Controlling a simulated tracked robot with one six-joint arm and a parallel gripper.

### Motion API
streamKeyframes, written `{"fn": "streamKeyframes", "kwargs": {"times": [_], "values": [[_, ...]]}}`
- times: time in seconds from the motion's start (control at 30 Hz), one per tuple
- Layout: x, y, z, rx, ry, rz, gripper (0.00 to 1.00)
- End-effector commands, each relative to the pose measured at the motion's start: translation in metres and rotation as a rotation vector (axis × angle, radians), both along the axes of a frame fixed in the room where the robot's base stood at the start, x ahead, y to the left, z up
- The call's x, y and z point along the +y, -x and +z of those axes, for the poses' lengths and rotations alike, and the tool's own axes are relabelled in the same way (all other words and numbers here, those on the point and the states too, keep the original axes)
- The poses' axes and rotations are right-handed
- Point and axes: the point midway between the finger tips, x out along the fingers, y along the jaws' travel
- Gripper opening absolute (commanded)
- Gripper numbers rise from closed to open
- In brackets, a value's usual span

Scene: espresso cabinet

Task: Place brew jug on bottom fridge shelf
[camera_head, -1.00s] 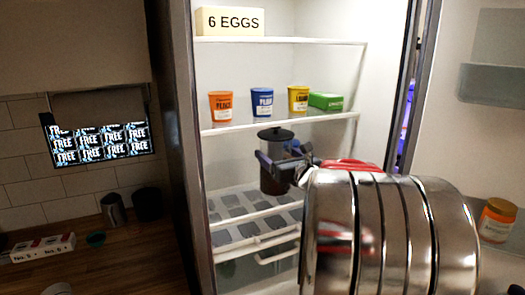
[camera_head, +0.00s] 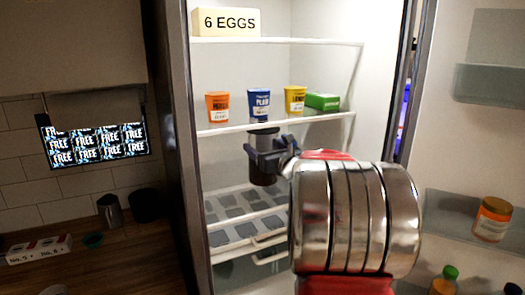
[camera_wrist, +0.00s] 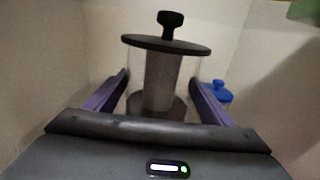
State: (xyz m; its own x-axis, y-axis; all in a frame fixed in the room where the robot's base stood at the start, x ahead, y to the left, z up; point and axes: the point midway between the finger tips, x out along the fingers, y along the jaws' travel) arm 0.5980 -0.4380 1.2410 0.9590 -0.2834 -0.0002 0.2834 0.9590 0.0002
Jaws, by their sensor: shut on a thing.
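The brew jug (camera_head: 263,172) is a dark, clear-walled cylinder. In the wrist view the jug (camera_wrist: 165,70) has a black lid with a knob and dark contents. My gripper (camera_head: 268,155) is shut on it, with a purple finger on either side; the gripper also shows in the wrist view (camera_wrist: 158,98). The jug looks upright, inside the open fridge, below the middle shelf (camera_head: 275,125) and above the bottom shelf (camera_head: 245,219). A gap shows under the jug in the head view. My arm hides the right part of the bottom shelf.
Orange (camera_head: 218,107), blue (camera_head: 259,104) and yellow (camera_head: 295,99) tubs and a green box (camera_head: 322,101) stand on the middle shelf. An egg box (camera_head: 226,22) is above. The open door at right holds a jar (camera_head: 492,220). A blue-topped item (camera_wrist: 222,92) shows beyond the jug.

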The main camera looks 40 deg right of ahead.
Motion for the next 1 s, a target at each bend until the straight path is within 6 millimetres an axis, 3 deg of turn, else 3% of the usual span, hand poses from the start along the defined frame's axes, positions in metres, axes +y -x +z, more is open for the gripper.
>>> {"fn": "streamKeyframes", "kwargs": {"times": [0.13,0.3,0.73,0.77,1.0], "values": [[-0.004,-0.015,0.002,-0.004,0.002,0.002,0.13],[-0.004,-0.013,-0.011,-0.004,0.001,0.0,0.13],[-0.003,-0.013,-0.015,-0.004,0.002,0.001,0.13],[-0.003,-0.013,-0.018,0.001,0.0,0.001,0.77],[-0.003,-0.013,-0.017,0.0,0.0,0.001,0.93]]}}
